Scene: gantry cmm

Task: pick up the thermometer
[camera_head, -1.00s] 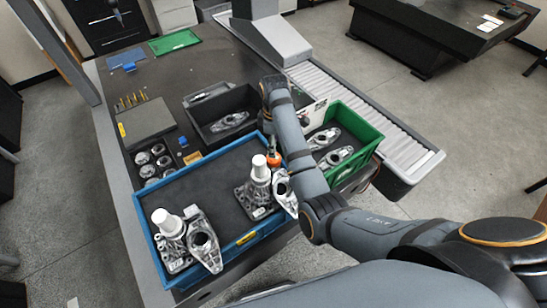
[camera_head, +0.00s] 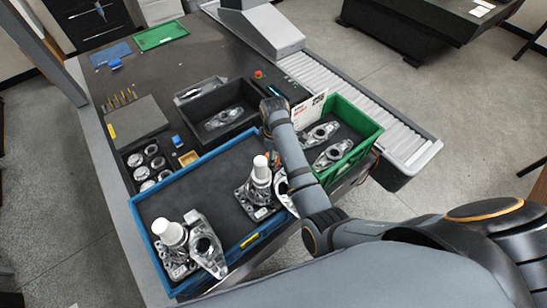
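I cannot make out a thermometer for certain. A small thin teal item (camera_head: 272,90) lies on the dark table just behind the elbow of my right arm, too small to identify. My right arm reaches in from the lower right, over the gap between the blue tray (camera_head: 195,161) and the green bin (camera_head: 366,139). My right gripper (camera_head: 267,132) is mostly hidden by the arm near the blue tray's back right corner. I cannot see its fingers or anything in them. My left gripper is not in view.
The blue tray holds metal castings and two white cylinders. The green bin and a black bin (camera_head: 190,99) hold more castings. A white card (camera_head: 309,112) stands by the green bin. A roller conveyor (camera_head: 350,100) runs along the right. The table's back middle (camera_head: 190,65) is clear.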

